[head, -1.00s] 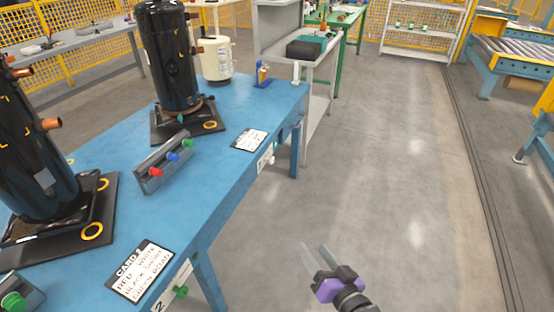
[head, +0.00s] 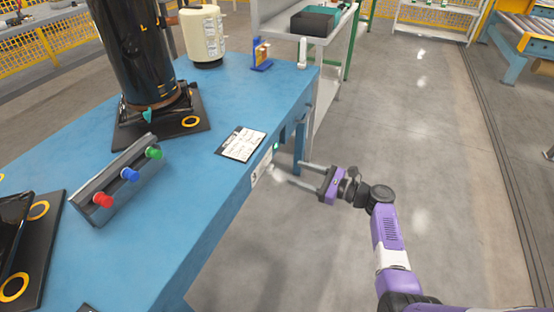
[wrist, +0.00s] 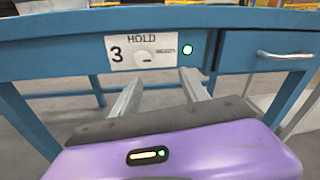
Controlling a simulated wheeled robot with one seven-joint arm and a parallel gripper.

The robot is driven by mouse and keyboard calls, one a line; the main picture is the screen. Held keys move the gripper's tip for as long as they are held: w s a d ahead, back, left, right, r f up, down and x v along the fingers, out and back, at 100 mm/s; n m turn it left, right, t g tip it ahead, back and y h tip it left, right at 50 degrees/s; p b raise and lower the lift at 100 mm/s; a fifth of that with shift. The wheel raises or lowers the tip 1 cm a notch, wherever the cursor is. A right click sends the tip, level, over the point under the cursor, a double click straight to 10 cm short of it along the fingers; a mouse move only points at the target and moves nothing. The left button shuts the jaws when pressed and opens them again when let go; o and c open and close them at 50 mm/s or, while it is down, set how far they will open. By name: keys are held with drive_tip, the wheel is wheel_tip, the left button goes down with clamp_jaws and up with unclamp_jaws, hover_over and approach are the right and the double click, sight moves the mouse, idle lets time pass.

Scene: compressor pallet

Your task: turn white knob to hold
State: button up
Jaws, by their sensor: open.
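The white knob (wrist: 145,56) sits on a white plate (wrist: 118,52) on the front of the blue table. The plate reads "HOLD" above the knob and "3" to its left; the lettering at right is too small to read. A short dark mark shows on the knob's lower part, but its exact setting is unclear. In the head view the plate (head: 261,167) shows at the table's edge. My gripper (head: 297,173) is open and empty, its fingers pointing at the table front. In the wrist view my gripper (wrist: 160,79) has its fingertips just below the plate, apart from the knob.
A lit green lamp (wrist: 187,49) is right of the plate, then a drawer handle (wrist: 285,55). The blue tabletop (head: 205,180) holds a box with red, blue and green knobs (head: 128,175), a card (head: 241,143) and a black compressor (head: 135,50).

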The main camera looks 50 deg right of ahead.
sight(272, 169)
drive_tip(key=shift+w+a+r+m+y+b, duration=0.2)
drive_tip(key=shift+w+a+y+b, duration=0.15)
drive_tip(key=shift+w+a, duration=0.65)
drive_tip(key=shift+w+a+r+m+y+b, duration=0.25)
drive_tip(key=shift+w+a, duration=0.4)
drive_tip(key=shift+w, duration=0.6)
drive_tip(key=shift+w+a+r+m+y+b, duration=0.15)
drive_tip(key=shift+w+a+y+b, duration=0.2)
drive_tip(key=shift+w+a, duration=0.65)
drive_tip(key=shift+w+d+f, duration=0.1)
drive_tip(key=shift+w+d, duration=0.05)
drive_tip(key=shift+d, duration=0.05)
clamp_jaws()
